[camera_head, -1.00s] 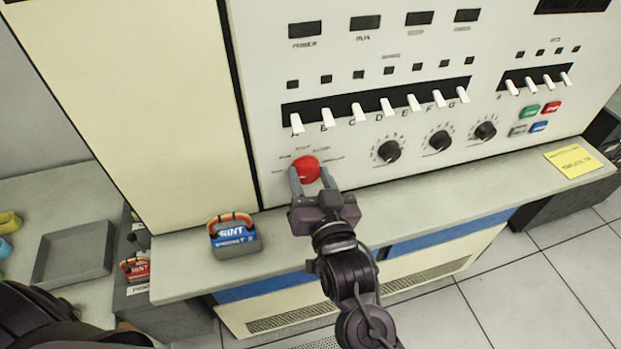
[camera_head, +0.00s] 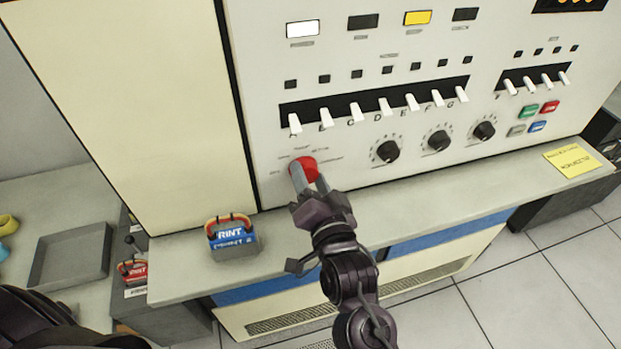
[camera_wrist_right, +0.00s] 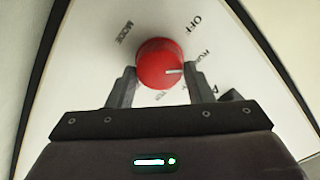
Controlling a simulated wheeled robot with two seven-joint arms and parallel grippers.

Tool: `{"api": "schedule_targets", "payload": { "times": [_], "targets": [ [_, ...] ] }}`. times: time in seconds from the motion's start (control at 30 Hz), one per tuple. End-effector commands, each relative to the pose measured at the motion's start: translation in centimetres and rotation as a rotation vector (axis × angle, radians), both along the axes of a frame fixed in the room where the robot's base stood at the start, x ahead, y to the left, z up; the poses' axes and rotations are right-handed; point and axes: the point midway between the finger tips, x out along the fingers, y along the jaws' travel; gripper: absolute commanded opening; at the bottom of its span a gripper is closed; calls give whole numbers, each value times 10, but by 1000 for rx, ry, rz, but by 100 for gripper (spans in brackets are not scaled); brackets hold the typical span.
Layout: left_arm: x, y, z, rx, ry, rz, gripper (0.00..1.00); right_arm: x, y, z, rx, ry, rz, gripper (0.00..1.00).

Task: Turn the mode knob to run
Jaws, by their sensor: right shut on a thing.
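The red mode knob (camera_head: 309,165) is on the lower left of the cream panel. In the wrist view the knob (camera_wrist_right: 160,64) sits between the two fingers, and its white pointer line points right, towards a small blurred label. The labels MODE and OFF show around it; others are too blurred to read surely. My right gripper (camera_head: 308,184) is shut on the knob, its wrist rolled, and its fingers also show in the wrist view (camera_wrist_right: 158,84). My left gripper is not in view; only part of a dark arm shows at the lower left.
White toggle switches (camera_head: 357,112) stand above, and black dials (camera_head: 387,152) to the right. A white lamp (camera_head: 302,29) and a yellow lamp (camera_head: 418,18) are lit.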

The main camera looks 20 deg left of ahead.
Motion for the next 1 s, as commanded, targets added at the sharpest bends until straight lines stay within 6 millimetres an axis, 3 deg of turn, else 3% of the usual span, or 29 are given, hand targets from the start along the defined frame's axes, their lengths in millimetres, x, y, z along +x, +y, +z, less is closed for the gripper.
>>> {"api": "schedule_targets", "payload": {
  "times": [0.3,0.33,0.47,0.77,1.0],
  "targets": [
    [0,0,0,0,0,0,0,0,0,0,1,0,-1,24],
    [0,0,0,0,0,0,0,0,0,0,1,0,-1,51],
    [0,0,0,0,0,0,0,0,0,0,0,-1,-1,68],
    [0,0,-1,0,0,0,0,-1,-1,-1,0,0,0,68],
    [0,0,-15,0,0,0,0,-28,-19,-4,0,1,-1,68]
  ]
}}
